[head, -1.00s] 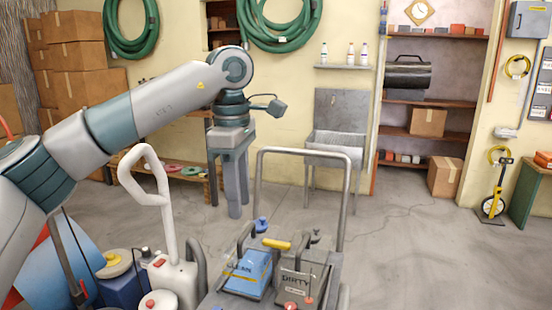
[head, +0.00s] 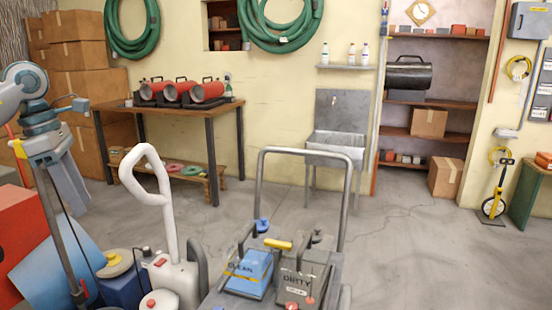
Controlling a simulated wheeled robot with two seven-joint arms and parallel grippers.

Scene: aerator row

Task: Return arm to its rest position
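My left gripper (head: 70,198) is at the left edge of the head view, hanging down from its wrist. Nothing shows in its fingers, and the gap between them is too unclear to tell open from shut. It is over the area left of the white pump sprayer with the looped handle (head: 172,275), apart from it. Most of my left arm is out of view. My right gripper is not in view.
A grey cart (head: 346,215) carries a blue CLEAN container (head: 249,273) and a grey DIRTY container (head: 302,272). A wooden table (head: 190,107) with red cylindrical machines (head: 180,93) stands behind. A sink (head: 335,143) is at the wall.

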